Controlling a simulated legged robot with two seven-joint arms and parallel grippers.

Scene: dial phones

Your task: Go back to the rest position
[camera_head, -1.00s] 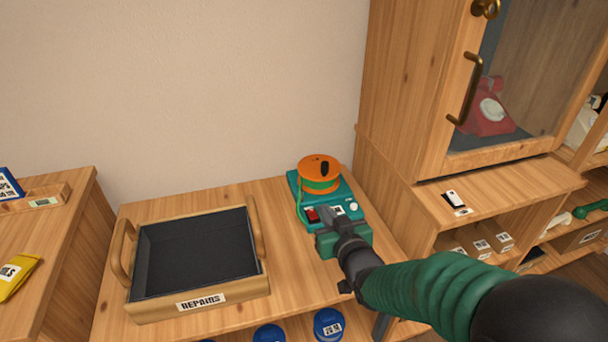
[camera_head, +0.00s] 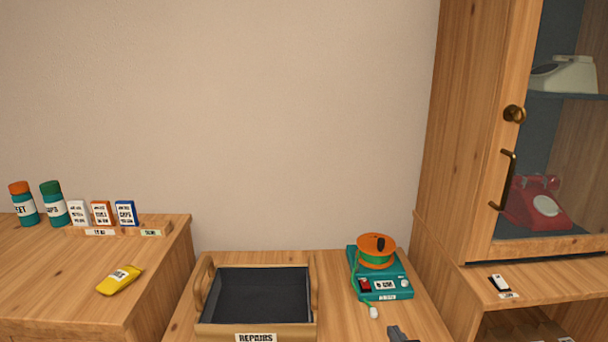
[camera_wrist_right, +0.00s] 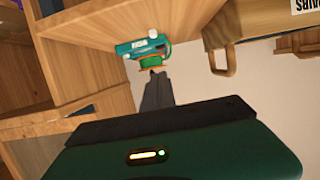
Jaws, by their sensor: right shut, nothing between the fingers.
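My right gripper (camera_head: 400,334) shows only as a dark tip at the bottom edge of the head view, below the teal device. In the right wrist view my right gripper (camera_wrist_right: 153,76) is shut, with nothing between its fingers. The teal device (camera_head: 385,285) with an orange spool (camera_head: 376,246), a red switch and a green cord stands on the wooden bench. The device (camera_wrist_right: 140,47) also shows beyond the fingertips in the wrist view, apart from them. My left gripper is not in view.
A tray labelled REPAIRS (camera_head: 262,295) sits on the bench, left of the device. A glass-door cabinet (camera_head: 480,130) with a red phone (camera_head: 537,203) stands at right. The left counter (camera_head: 60,270) holds a yellow packet (camera_head: 120,281), small boxes and bottles. The wall area above the bench is clear.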

